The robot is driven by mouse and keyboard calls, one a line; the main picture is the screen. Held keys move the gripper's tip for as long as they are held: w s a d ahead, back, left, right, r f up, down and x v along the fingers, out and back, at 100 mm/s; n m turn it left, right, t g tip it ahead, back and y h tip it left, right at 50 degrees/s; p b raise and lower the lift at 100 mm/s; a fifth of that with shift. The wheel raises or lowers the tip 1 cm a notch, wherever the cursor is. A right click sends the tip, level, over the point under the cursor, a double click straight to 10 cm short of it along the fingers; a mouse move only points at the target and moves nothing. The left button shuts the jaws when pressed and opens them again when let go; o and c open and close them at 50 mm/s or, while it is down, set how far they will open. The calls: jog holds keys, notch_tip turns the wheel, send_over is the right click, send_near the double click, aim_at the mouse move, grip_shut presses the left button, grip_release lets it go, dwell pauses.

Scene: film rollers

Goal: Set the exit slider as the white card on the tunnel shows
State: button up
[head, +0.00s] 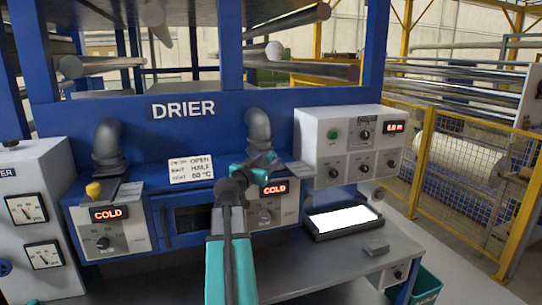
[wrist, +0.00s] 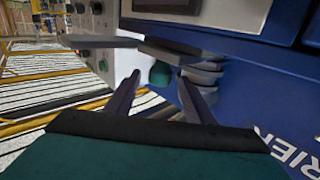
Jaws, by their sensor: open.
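The white card (head: 191,173) is on the front of the blue drier. Its right column reads OPEN, HALF and 60 °C; the words at left are blurred, the middle one seemingly EXIT. My gripper (head: 262,164) is open at the right duct (head: 258,126), above the right heater box. In the wrist view my open gripper (wrist: 160,76) has a green knob (wrist: 160,73) in line between its fingertips, with nothing gripped. A flat grey slider plate (wrist: 98,41) sticks out beside it; it also shows in the head view (head: 299,169). My gripper partly hides the slider area.
The left slider has a yellow knob (head: 93,190) below the left duct (head: 107,145). Both displays read COLD. A white control box (head: 345,142) stands to the right, above a lit tablet (head: 343,219) on the bench. A yellow fence (head: 460,185) bounds the right side.

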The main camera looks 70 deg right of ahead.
aim_at(270, 159)
jog(key=shift+s+d+p, duration=0.2)
jog(key=shift+d+p, duration=0.5)
jog(key=shift+d, duration=1.35)
grip_shut()
